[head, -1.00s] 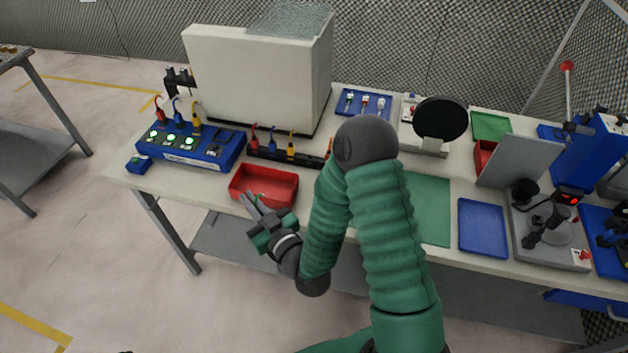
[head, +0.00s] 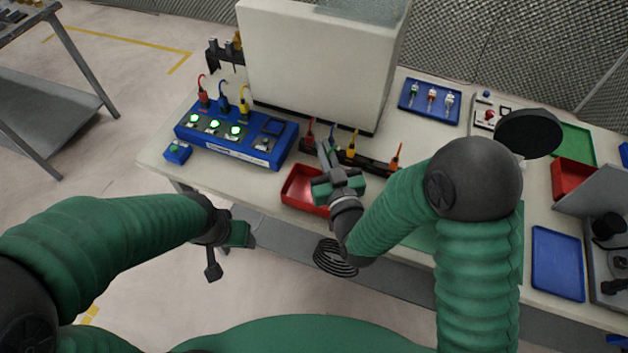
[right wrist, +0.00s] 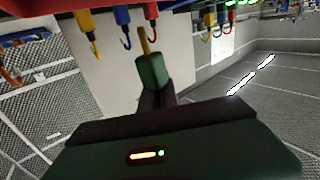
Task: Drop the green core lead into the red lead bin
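The red lead bin (head: 293,196) is the shallow red tray at the bench's front edge, left of centre. My right gripper (head: 325,158) is over its back right part in the head view and covers some of it. In the right wrist view a green lead body (right wrist: 151,71) with a yellowish tip stands between its dark fingers, which look closed on it. In the head view the lead is hard to tell from the gripper's own green parts. My left gripper (head: 229,256) is in front of the bench, empty, with its fingers apart.
A blue tester box (head: 250,150) with red, blue and yellow leads stands left of the bin. A black rack (head: 372,164) with several coloured leads runs close behind it. A tall pale box (head: 310,55) stands behind. A second red bin (head: 570,178) is far right.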

